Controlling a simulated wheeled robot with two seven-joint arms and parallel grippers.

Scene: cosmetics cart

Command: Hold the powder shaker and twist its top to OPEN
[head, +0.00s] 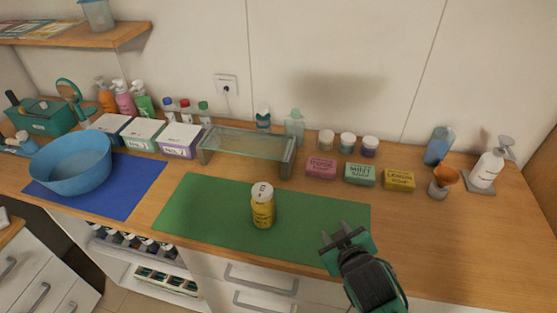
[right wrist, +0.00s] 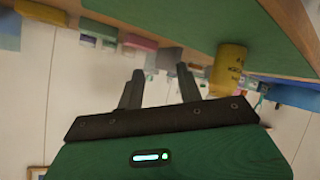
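The powder shaker (head: 262,208) is a yellow cylinder with a white top (head: 262,190). It stands upright on the green mat (head: 200,212). In the right wrist view its yellow body (right wrist: 228,68) shows at the upper right, beyond the fingers. My right gripper (head: 343,232) is at the right end of the green mat, to the right of the shaker and apart from it. In the right wrist view its two fingers (right wrist: 158,90) are spread with nothing between them. My left gripper is in neither view.
A blue bowl (head: 70,165) stands on a blue mat (head: 125,200) at the left. A glass shelf (head: 245,145) stands behind the shaker. Pink (head: 321,167), green (head: 360,174) and yellow (head: 399,181) soap boxes line up behind the right gripper. The green mat around the shaker is clear.

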